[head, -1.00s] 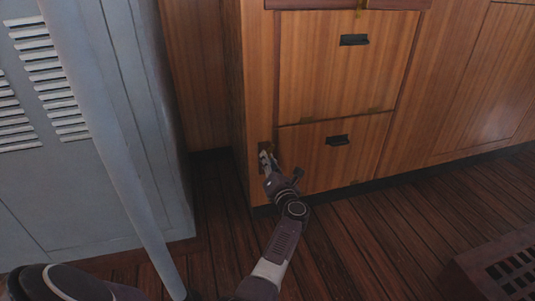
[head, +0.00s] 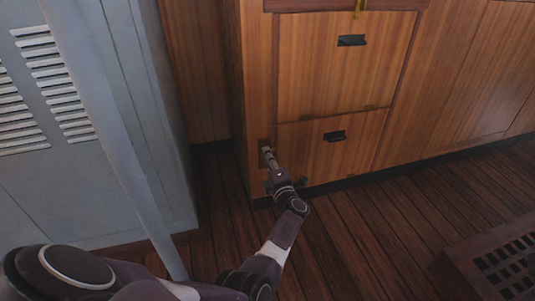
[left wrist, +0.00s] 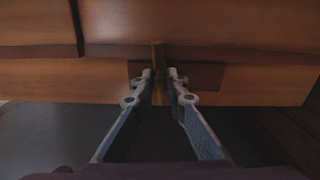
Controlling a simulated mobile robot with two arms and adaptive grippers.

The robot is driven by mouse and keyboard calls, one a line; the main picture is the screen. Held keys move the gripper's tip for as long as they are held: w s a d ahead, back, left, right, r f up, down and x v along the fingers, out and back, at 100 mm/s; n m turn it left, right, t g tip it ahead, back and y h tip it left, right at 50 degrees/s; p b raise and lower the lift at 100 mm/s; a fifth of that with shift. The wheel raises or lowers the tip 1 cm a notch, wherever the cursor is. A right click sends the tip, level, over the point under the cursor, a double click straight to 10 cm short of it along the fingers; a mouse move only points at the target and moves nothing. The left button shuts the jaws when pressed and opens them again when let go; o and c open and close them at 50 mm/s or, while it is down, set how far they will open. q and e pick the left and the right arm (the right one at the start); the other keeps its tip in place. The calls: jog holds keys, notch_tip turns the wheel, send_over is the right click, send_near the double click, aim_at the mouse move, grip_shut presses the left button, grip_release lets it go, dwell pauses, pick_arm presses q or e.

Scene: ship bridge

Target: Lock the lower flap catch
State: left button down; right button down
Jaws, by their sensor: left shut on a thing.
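The lower flap (head: 312,152) is a wooden panel with a black recessed pull (head: 335,136), low in the cabinet, and it looks closed. Its catch is a narrow brass bar (left wrist: 158,58) on a dark backing plate (left wrist: 205,75), seen in the left wrist view. My left gripper (head: 267,155) is at the catch, on the frame left of the flap. In the left wrist view its fingertips (left wrist: 159,78) are on both sides of the bar, shut on it. In the head view the fingers mostly hide the catch. My right gripper is not in view.
The upper flap (head: 345,75) with its own black pull is above, with a brass catch (head: 358,8) at its top. A grey louvred locker (head: 90,180) stands at the left. A slotted dark box (head: 500,262) is at the lower right. Plank floor between is clear.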

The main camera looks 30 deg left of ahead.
pick_arm(q)
jog(key=shift+m, duration=0.5)
jog(key=c, duration=2.2)
grip_release()
